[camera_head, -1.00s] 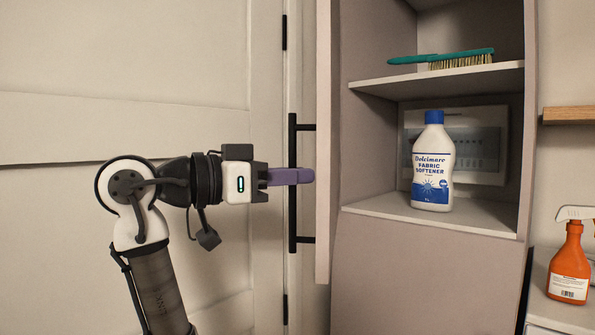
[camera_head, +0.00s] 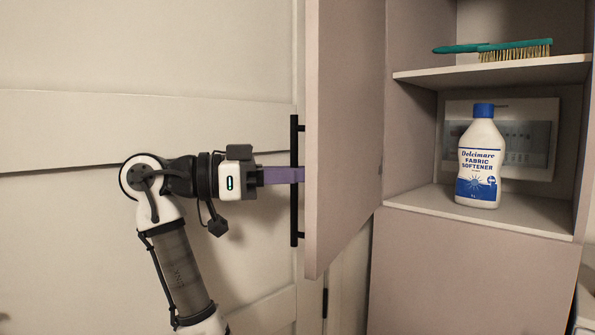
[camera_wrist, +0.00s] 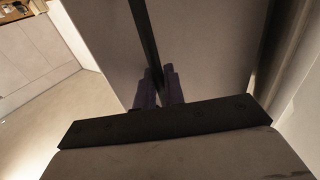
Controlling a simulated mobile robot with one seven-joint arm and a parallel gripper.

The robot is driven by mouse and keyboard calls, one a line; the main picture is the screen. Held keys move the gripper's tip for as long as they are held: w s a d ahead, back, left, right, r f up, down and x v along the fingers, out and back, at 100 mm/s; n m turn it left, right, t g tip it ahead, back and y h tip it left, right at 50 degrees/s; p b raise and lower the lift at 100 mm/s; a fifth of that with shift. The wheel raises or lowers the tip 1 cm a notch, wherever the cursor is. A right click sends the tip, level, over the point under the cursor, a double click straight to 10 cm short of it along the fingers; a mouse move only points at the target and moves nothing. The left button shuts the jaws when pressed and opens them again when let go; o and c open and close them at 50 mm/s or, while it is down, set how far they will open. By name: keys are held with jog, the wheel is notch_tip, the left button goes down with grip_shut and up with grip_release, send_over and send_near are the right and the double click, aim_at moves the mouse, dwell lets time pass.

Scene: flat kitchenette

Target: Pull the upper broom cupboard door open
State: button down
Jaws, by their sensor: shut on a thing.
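The upper broom cupboard door (camera_head: 343,130) stands wide open in the head view, swung out to the left of the cupboard, with its inner face showing. Its black bar handle (camera_head: 294,215) runs upright on the outer face. In the wrist view, the fingers (camera_wrist: 160,90) close on the dark handle (camera_wrist: 144,35) against the door's outer face (camera_wrist: 100,45).
Inside the cupboard, a fabric softener bottle (camera_head: 480,160) stands on the lower shelf (camera_head: 510,215). A green brush (camera_head: 500,50) lies on the upper shelf (camera_head: 490,73). A closed panelled door (camera_head: 140,125) is behind my arm. The wrist view shows open floor (camera_wrist: 50,120) at left.

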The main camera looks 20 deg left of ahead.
jog(key=shift+w+r, duration=0.1)
jog(key=c, duration=1.6)
grip_release()
jog(key=shift+w+d, duration=0.1)
jog(key=shift+c, duration=0.2)
